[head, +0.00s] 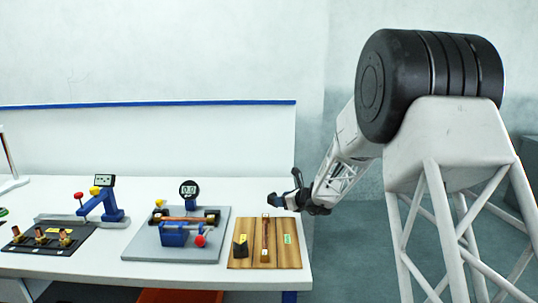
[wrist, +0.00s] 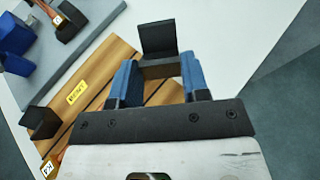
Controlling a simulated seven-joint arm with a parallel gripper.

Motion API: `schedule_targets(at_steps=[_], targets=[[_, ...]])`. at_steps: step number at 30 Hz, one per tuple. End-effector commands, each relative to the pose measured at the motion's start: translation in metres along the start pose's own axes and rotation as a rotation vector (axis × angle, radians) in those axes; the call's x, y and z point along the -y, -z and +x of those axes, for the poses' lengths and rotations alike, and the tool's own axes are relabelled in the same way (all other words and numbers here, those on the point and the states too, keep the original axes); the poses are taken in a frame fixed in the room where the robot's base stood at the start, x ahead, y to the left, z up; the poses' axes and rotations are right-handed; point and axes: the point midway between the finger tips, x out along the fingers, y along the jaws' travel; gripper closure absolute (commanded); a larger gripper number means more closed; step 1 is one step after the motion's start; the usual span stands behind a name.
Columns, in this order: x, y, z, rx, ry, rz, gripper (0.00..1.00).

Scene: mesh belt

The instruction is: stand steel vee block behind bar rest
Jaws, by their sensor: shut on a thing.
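My gripper (wrist: 160,72) has its two blue fingers closed on a dark steel vee block (wrist: 157,40), which sticks out beyond the fingertips. In the head view my gripper (head: 284,201) is above the table, near the back right corner of a striped wooden board (head: 279,261). The held block is hard to make out there. On the board stands another dark block (head: 240,247), also seen at the left of the wrist view (wrist: 40,121). I cannot tell which part is named the bar rest.
A yellow-green label (head: 288,239) is on the board, right of the bar. Farther left are a black mat (head: 20,249) and a blue gauge stand (head: 103,207). The white table (head: 242,192) is clear behind the board.

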Motion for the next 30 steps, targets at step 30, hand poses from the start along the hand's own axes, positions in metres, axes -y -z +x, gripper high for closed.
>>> schedule_targets(at_steps=[30], targets=[[0.094,0.149,-0.034,0.000,0.477,0.199,1.00]])
